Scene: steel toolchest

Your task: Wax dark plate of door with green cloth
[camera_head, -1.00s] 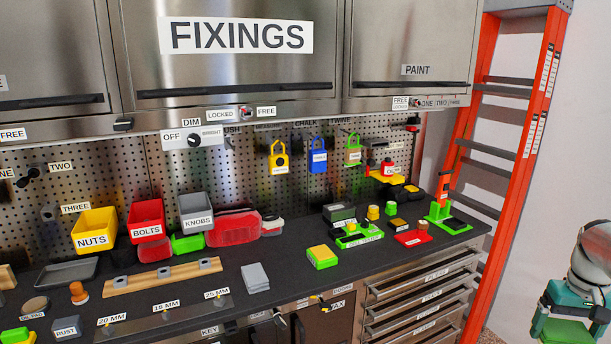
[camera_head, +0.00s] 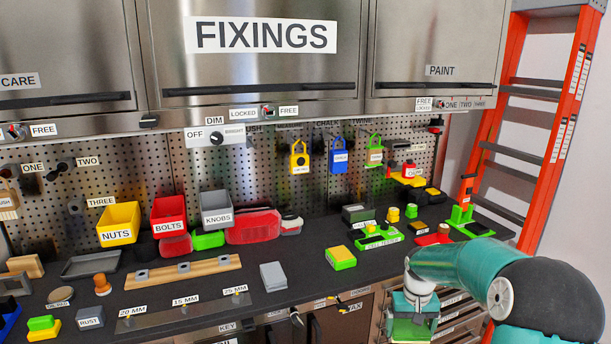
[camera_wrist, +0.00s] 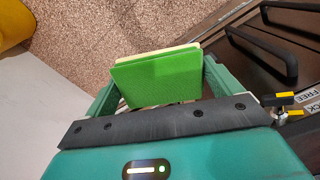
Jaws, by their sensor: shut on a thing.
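My gripper (camera_head: 412,325) is shut on a green cloth (camera_wrist: 158,80), a flat green pad with a pale yellow backing. In the wrist view, the cloth sits between the two teal fingers. In the head view, my gripper is low, in front of the drawer stack and right of the doors under the worktop. A dark brown door (camera_head: 345,325) shows under the WAX label, cut off by the lower edge. In the wrist view, a dark door front (camera_wrist: 238,72) with black bar handles lies right of the cloth, apart from it. I cannot tell which part is the dark plate.
A yellow-and-black lever (camera_wrist: 284,99) juts out close to the right of my gripper. Drawers (camera_head: 455,312) with projecting handles stand behind my arm. The worktop (camera_head: 310,262) holds bins and small items. An orange ladder (camera_head: 560,130) stands at right. Speckled floor (camera_wrist: 110,45) is clear.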

